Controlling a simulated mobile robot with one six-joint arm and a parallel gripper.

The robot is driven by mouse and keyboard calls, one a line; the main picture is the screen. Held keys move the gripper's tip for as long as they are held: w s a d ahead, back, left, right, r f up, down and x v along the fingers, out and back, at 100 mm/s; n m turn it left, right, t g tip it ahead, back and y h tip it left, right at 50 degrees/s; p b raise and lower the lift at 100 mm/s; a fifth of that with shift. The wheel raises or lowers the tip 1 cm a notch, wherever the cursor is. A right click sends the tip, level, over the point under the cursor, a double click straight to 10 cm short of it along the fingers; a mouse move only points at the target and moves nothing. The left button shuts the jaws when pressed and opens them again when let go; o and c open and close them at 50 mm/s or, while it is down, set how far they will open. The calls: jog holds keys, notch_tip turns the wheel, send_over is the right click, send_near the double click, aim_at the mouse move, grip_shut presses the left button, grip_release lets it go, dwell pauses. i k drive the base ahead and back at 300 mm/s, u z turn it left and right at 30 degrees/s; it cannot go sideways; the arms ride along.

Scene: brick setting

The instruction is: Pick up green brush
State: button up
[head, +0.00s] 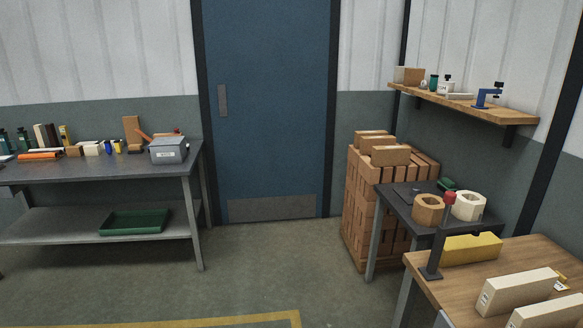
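A small dark green object (447,184) lies at the back of the small dark table, behind the two hollow blocks. It could be the green brush, but it is too small to tell. A green tray (135,222) lies on the lower shelf of the long bench at left. A small green item (434,81) stands on the wall shelf. Dark green bottles (22,139) stand at the far left of the bench. My gripper is not in view.
A wooden table (455,290) with a red-topped post (450,200) stands in front. A brick stack (365,205) stands behind. The middle floor (270,270) is clear.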

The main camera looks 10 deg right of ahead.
aim_at(446, 184)
jog(key=z, duration=0.05)
jog(key=i, duration=1.55)
jog(key=z, duration=0.35)
jog(key=i, duration=1.95)
jog(key=z, duration=0.25)
